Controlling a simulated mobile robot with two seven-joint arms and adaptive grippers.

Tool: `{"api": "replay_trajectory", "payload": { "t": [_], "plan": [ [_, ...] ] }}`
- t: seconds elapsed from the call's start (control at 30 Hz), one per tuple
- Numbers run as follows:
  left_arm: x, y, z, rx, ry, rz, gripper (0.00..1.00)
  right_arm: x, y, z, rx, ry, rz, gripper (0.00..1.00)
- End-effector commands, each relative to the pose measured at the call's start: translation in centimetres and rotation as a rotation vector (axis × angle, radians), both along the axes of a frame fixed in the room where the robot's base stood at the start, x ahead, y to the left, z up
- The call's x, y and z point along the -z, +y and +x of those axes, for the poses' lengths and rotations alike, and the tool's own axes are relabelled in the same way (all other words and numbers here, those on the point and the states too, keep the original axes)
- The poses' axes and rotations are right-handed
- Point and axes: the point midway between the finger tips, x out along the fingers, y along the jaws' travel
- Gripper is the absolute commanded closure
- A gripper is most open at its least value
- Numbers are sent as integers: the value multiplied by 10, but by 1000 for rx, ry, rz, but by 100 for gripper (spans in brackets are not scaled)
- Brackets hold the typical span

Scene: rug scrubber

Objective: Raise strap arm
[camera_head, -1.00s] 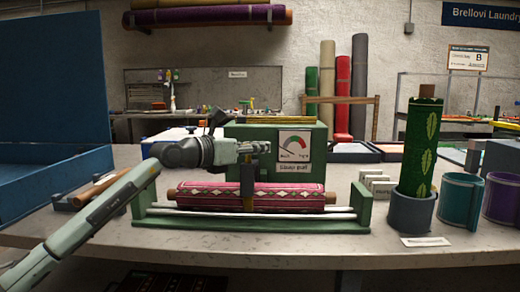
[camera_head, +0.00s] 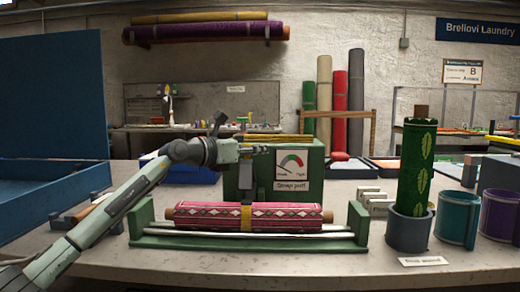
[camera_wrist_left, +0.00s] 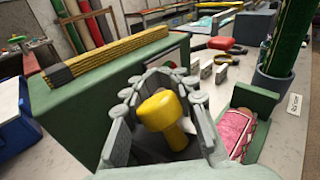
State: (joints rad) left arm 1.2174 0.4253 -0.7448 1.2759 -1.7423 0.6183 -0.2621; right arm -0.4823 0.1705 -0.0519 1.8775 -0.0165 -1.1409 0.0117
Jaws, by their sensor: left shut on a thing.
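My left gripper (camera_head: 262,150) is in front of the green box (camera_head: 312,150). In the left wrist view its fingers close around a yellow knob (camera_wrist_left: 163,108). A dark upright piece (camera_head: 246,178), seemingly part of the strap arm, hangs below the gripper over the rolled rug. The pink patterned rug (camera_head: 290,216) lies in a green cradle (camera_head: 358,222) with pale rods. A yellow band (camera_head: 246,218) crosses the rug's middle. The joint between knob and strap arm is hidden by the gripper. My right gripper is not in view.
A gauge card (camera_head: 292,162) is on the box front. At right stand a grey pot (camera_head: 408,232) with a green leaf-patterned roll (camera_head: 415,168), a teal pot (camera_head: 458,222) and a purple pot (camera_head: 500,220). A blue panel and tray (camera_head: 50,200) are at left.

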Motion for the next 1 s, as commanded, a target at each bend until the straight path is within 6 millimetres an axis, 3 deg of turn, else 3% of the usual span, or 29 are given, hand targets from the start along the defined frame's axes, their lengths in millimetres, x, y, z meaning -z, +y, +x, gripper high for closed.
{"api": "replay_trajectory", "payload": {
  "t": [0.03,0.13,0.17,0.33,0.7,1.0],
  "plan": [
    [10,4,3,-10,11,10,100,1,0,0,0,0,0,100],
    [11,5,3,-10,12,10,100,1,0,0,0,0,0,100],
    [11,5,4,-10,13,11,76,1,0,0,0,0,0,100],
    [9,4,3,-9,11,10,55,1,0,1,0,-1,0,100],
    [4,6,-1,-6,5,4,54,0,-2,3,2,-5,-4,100],
    [-1,49,-37,-13,4,6,54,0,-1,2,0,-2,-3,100]
  ]
}}
